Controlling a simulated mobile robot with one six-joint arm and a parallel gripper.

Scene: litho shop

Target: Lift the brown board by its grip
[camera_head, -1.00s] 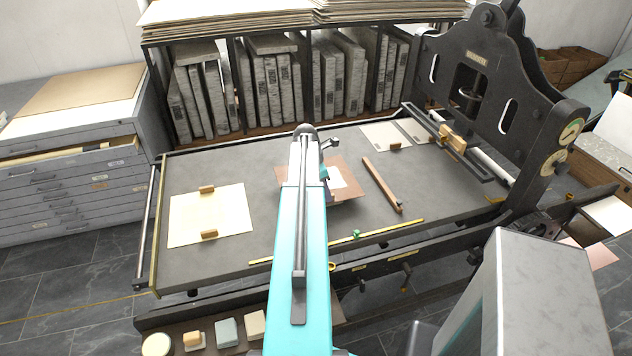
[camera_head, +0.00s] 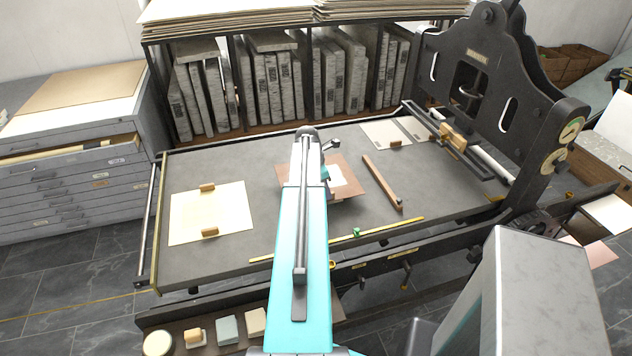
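A brown board (camera_head: 350,165) lies on the grey press bed (camera_head: 230,168), near its middle. A white sheet (camera_head: 337,176) shows on or against it. My turquoise arm covers the board's middle, and its left part (camera_head: 291,172) shows on the other side of the arm. The board's grip cannot be made out. My gripper is at the far end of the arm, over or beside the board, hidden by the arm. I cannot tell whether it touches the board.
A pale sheet with two wooden grips (camera_head: 182,222) lies at the left of the bed. A wooden bar (camera_head: 381,180) lies right of the board, a yellow rule (camera_head: 390,227) along the front edge. The black press frame (camera_head: 495,70) rises at right. Slab shelves (camera_head: 275,85) stand behind.

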